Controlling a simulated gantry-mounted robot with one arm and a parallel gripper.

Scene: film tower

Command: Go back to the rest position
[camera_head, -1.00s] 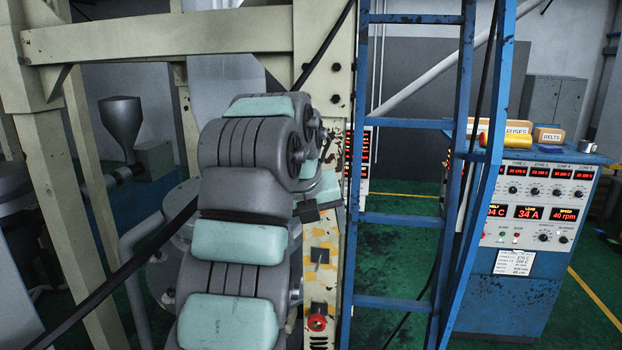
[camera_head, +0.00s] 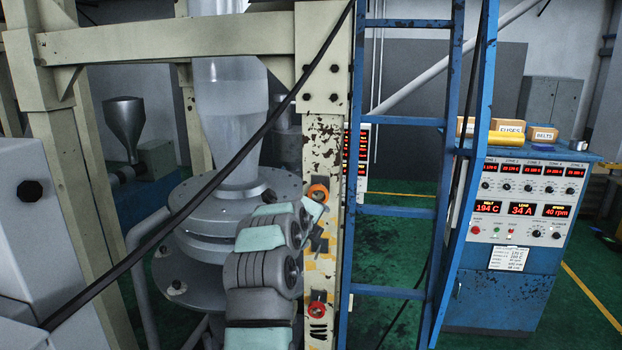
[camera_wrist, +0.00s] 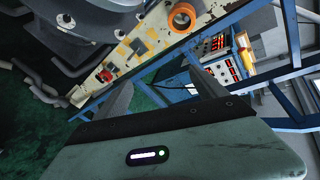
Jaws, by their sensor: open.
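My gripper (camera_wrist: 160,92) is in the wrist view, its two grey fingers spread apart with nothing held between them. Beyond the fingers are the floor and the cream post. In the head view my arm rises from the bottom middle, bent, with its upper end in front of the cream post (camera_head: 323,140); the fingers cannot be made out clearly there. An orange ring-shaped knob (camera_head: 318,193) is on the post near my arm's upper end; it also shows in the wrist view (camera_wrist: 183,17). A red button (camera_head: 316,309) is lower on the post.
A blue ladder frame (camera_head: 400,121) stands right of the post. A dark cable (camera_head: 215,185) crosses diagonally in front of the round grey die (camera_head: 190,262) and the clear film bubble (camera_head: 232,110).

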